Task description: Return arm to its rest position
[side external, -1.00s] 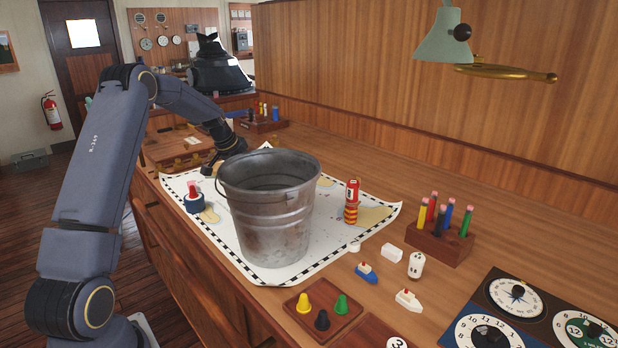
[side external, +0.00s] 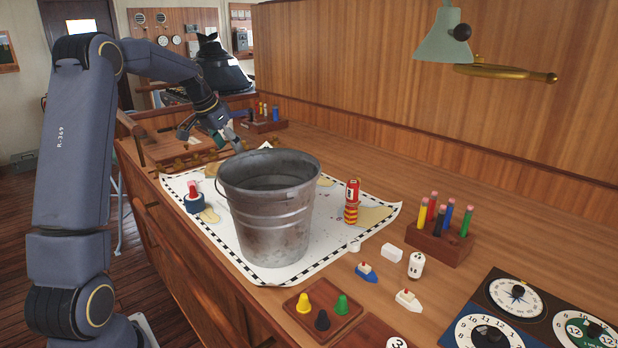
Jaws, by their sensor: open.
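My gripper (side external: 232,147) is raised behind the metal bucket, above the far end of the chart. Its fingertips point down and to the right, and it appears empty. The grey bucket (side external: 268,215) stands upright on the white chart (side external: 345,235) and hides part of the chart and whatever lies directly behind it. The inside bottom of the bucket is not visible. My arm reaches in from the left, bent high over the left edge of the wooden desk.
On the chart are a red-and-white piece on a blue base (side external: 193,198) and a red-and-yellow striped figure (side external: 352,200). A pencil block (side external: 438,243), toy boats (side external: 408,300), a tray of coloured cones (side external: 321,312) and dials (side external: 515,296) lie nearer. A green lamp (side external: 443,35) hangs at the upper right.

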